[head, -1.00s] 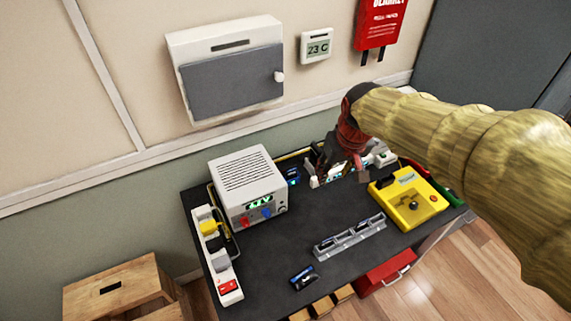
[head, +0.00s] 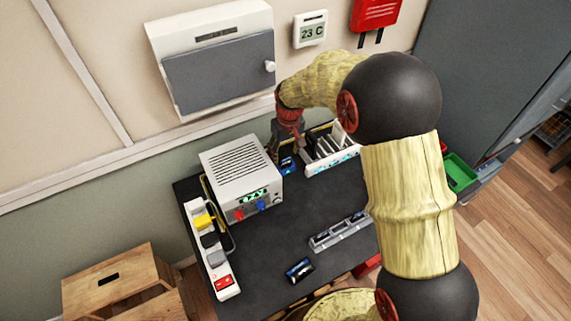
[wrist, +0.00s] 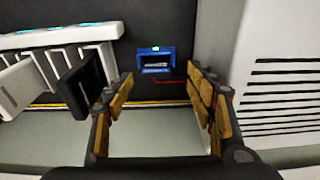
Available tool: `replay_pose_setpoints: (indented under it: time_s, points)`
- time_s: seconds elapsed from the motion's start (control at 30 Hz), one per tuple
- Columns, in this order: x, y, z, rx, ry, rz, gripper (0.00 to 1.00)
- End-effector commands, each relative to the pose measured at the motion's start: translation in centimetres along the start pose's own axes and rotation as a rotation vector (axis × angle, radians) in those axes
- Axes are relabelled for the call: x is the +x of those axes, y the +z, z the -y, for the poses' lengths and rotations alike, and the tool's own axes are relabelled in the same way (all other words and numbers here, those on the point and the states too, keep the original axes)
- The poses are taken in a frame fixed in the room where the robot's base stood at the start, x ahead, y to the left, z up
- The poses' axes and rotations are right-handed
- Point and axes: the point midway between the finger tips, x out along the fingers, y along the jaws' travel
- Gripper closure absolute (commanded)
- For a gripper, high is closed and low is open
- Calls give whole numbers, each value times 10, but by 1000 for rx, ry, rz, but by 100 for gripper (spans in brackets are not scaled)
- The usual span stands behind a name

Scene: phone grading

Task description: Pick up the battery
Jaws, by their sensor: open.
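My gripper (head: 286,146) hangs over the back of the dark table, between the grey power supply and the white slotted rack. Its fingers are open and empty in the wrist view (wrist: 160,92). Beyond the fingertips, in the wrist view, a small blue box (wrist: 155,66) with a dark face and a lit green light lies on the table; it also shows beside my gripper in the head view (head: 288,165). I cannot tell whether it is the battery. A black and blue flat item (head: 299,270) lies near the table's front; I cannot tell if it is the battery either.
The power supply (head: 238,172) stands close on the left, and the white rack (head: 331,158) with upright slabs is close on the right. A grey slotted holder (head: 340,232) lies farther forward. A power strip (head: 218,262) runs along the left edge. The middle of the table has free room.

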Motion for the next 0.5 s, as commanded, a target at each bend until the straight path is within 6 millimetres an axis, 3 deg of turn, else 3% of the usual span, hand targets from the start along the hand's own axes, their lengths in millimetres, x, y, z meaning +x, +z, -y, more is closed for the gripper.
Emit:
replay_pose_setpoints:
  time_s: [0.3, 0.5]
  points:
    - [43, -1, -6, 0, 0, 2, 45]
    - [47, -2, -6, 0, 0, -1, 45]
